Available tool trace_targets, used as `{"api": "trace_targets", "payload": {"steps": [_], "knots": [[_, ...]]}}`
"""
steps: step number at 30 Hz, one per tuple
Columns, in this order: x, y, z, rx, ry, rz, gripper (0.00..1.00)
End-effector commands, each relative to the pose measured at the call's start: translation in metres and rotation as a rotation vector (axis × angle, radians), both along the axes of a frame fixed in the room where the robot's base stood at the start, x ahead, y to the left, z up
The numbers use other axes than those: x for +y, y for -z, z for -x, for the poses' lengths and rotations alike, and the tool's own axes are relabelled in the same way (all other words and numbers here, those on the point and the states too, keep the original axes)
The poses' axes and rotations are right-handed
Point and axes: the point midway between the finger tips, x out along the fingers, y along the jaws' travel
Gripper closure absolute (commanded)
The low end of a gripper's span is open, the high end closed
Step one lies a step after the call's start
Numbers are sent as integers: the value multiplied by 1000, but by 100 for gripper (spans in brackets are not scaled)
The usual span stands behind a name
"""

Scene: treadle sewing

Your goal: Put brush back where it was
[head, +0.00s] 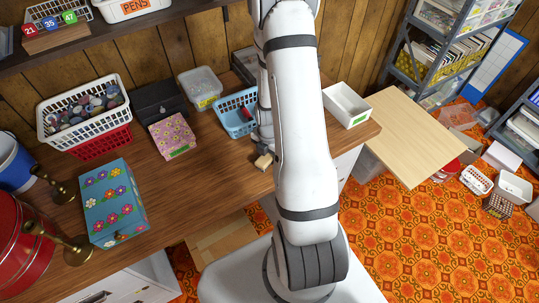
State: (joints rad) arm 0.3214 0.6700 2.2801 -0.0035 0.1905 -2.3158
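A small tan wooden piece (264,161), which may be the brush, shows at the table's front edge beside my arm. Its bristles cannot be made out. My gripper (262,147) is mostly hidden behind my own white arm; only a grey part shows just above the tan piece. I cannot tell whether its fingers are open or shut, or whether they touch the piece. A blue basket (237,119) with a small red item inside stands just behind and left of it.
The brown table (195,180) has bare wood left of my arm. A flowered blue box (113,204), pink box (172,136), white basket (82,112), clear tub (200,87) and brass candlesticks (75,248) stand on it. A white open bin (346,105) is right of my arm.

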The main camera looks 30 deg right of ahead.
Motion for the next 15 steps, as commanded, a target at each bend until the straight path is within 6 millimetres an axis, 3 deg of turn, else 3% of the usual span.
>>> {"api": "trace_targets", "payload": {"steps": [4,15], "knots": [[0,0,0,1,0,0,43],[0,-6,0,0,1,0,42]]}}
